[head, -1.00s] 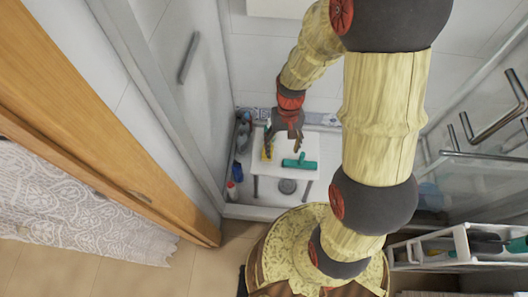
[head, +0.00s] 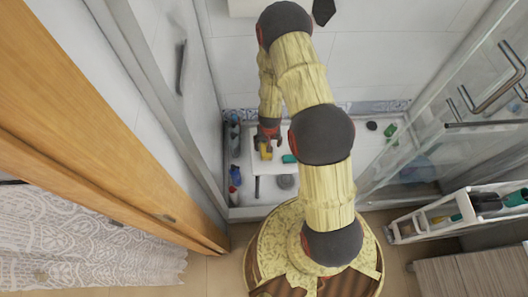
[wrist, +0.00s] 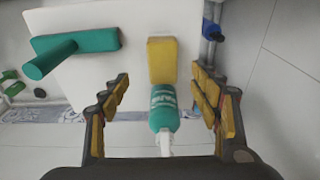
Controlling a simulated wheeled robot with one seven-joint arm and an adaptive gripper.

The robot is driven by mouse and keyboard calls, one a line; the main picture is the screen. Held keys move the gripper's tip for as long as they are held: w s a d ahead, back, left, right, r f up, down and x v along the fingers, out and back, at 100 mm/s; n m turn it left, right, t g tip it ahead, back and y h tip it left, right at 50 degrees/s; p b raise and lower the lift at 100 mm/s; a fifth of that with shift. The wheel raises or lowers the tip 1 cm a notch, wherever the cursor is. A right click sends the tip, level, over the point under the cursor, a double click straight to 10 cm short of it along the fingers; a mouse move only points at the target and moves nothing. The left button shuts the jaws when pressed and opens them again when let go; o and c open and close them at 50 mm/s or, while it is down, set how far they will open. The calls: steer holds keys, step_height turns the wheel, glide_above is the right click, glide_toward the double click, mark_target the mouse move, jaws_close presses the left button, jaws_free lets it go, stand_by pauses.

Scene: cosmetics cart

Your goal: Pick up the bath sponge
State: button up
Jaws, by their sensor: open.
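A yellow block (wrist: 162,60), which looks like the bath sponge, lies on a white board or stool top (wrist: 108,85) in the wrist view. It also shows in the head view as a small yellow patch (head: 265,153) by my gripper (head: 269,138). In the wrist view my gripper (wrist: 161,80) is open, with one finger on each side and clear gaps to the sponge's lower end. A teal bottle (wrist: 164,108) with a white tip sits below the sponge, between the fingers. No contact with the sponge shows.
A teal squeegee-like tool (wrist: 85,48) lies left of the sponge. A blue-capped item (wrist: 212,32) stands at the right. In the head view, a glass panel (head: 440,120) and a white cart (head: 450,215) with bottles stand at the right, with a wall behind.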

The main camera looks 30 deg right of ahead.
mark_target(265, 157)
steer(key=shift+w+d+f+b, duration=0.1)
steer(key=shift+w+f+b, duration=0.35)
steer(key=shift+f, duration=0.8)
steer(key=shift+w+a+f+b, duration=0.1)
steer(key=shift+f+b, duration=0.6)
steer(key=shift+f, duration=0.6)
steer(key=shift+w+d+f+b, duration=0.1)
steer(key=shift+w+f+b, duration=0.35)
steer(key=shift+f, duration=0.8)
steer(key=shift+s+f, duration=0.15)
steer(key=shift+f, duration=0.1)
steer(key=shift+c, duration=1)
steer(key=c, duration=1.1)
steer(key=shift+c, duration=0.2)
steer(key=shift+r, duration=0.15)
